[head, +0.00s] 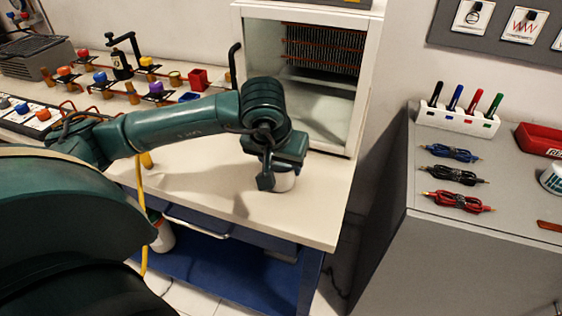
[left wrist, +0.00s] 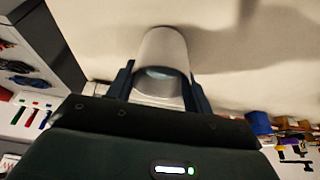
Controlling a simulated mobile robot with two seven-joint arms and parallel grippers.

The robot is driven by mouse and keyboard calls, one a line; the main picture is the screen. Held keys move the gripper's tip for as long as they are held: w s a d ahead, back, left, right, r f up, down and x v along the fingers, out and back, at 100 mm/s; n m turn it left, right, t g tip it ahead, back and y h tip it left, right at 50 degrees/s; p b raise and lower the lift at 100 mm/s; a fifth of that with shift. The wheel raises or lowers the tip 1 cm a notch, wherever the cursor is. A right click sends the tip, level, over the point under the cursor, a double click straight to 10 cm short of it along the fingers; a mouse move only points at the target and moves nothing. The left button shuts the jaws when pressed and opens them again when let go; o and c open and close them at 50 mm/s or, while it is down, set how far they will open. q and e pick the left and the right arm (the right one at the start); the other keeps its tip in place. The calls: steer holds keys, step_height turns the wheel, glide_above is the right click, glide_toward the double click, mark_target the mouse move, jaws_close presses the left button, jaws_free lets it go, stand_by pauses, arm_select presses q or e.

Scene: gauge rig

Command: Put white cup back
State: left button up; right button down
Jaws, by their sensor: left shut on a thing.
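A white cup (head: 284,181) is at the front right part of the white table (head: 310,225), under my left gripper (head: 273,178). In the left wrist view the white cup (left wrist: 165,48) sits between the two dark fingers of my left gripper (left wrist: 162,85), which is shut on it. In the head view the gripper and wrist hide the cup's upper part. I cannot tell whether the cup's base touches the table. My right gripper is not in view.
An open white cabinet (head: 372,75) stands behind the cup. Colored parts and a red box (head: 198,79) lie at the back left. A grey cabinet (head: 400,225) at the right bears a pen holder (head: 455,121) and cable bundles (head: 457,201). The table's front right is clear.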

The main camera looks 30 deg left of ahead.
arm_select(q)
steer(key=shift+f, duration=0.1)
steer(key=shift+f+b, duration=0.2)
steer(key=shift+b, duration=0.1)
steer(key=o, duration=1)
steer(key=shift+r, duration=0.1)
steer(key=shift+o, duration=0.2)
steer(key=shift+r+p, duration=0.35)
steer(key=shift+r, duration=0.1)
steer(key=v, duration=1.1)
steer(key=shift+s+r, duration=0.2)
steer(key=shift+s, duration=0.1)
steer(key=shift+d, duration=0.1)
